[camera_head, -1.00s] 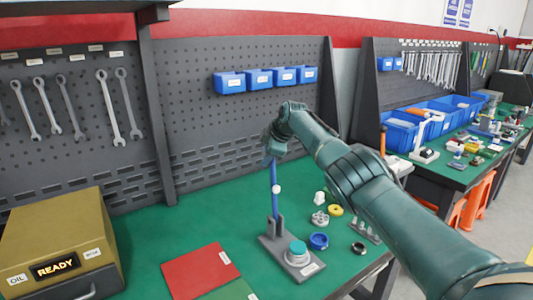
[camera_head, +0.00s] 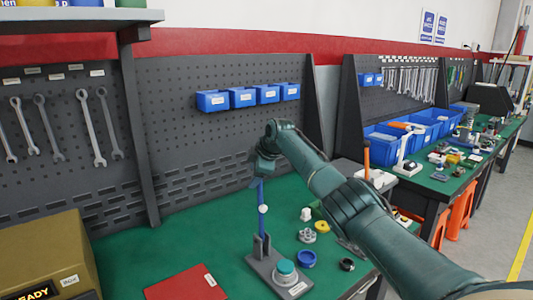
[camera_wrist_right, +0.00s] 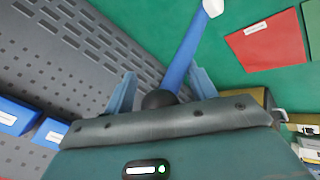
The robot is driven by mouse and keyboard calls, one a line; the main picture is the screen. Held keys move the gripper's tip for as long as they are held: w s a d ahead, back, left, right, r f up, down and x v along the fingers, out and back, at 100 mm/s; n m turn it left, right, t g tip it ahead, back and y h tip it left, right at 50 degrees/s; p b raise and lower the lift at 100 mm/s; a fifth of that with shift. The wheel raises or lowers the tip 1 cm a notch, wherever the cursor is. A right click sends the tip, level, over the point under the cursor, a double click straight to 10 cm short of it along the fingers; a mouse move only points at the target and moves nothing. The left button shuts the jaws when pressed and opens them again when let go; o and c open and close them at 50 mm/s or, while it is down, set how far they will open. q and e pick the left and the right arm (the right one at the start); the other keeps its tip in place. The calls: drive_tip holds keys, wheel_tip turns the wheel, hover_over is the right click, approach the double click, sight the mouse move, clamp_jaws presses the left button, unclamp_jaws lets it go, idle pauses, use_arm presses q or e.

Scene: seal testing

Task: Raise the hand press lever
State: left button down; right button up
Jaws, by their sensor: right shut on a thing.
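The hand press (camera_head: 278,270) stands on the green bench, with a grey base and a teal round piece on its front. Its blue lever (camera_head: 262,212) points nearly straight up, with a white spot partway along it. My right gripper (camera_head: 263,175) is shut on the lever's top end. In the right wrist view the blue lever (camera_wrist_right: 183,55) runs between the two fingers, with a dark ball knob (camera_wrist_right: 160,98) close to the palm. The exact finger contact is hard to see. My left gripper is not in view.
A red mat (camera_head: 187,284) lies left of the press. A blue ring (camera_head: 306,259), a yellow ring (camera_head: 322,227) and other small parts lie to its right. Blue bins (camera_head: 244,97) hang on the pegboard behind.

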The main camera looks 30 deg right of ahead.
use_arm(q)
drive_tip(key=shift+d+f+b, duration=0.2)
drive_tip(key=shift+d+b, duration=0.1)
drive_tip(key=shift+b, duration=0.8)
use_arm(e)
drive_tip(key=v, duration=1.2)
drive_tip(key=shift+a, duration=0.1)
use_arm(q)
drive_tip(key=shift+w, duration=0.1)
use_arm(e)
drive_tip(key=shift+c, duration=0.3)
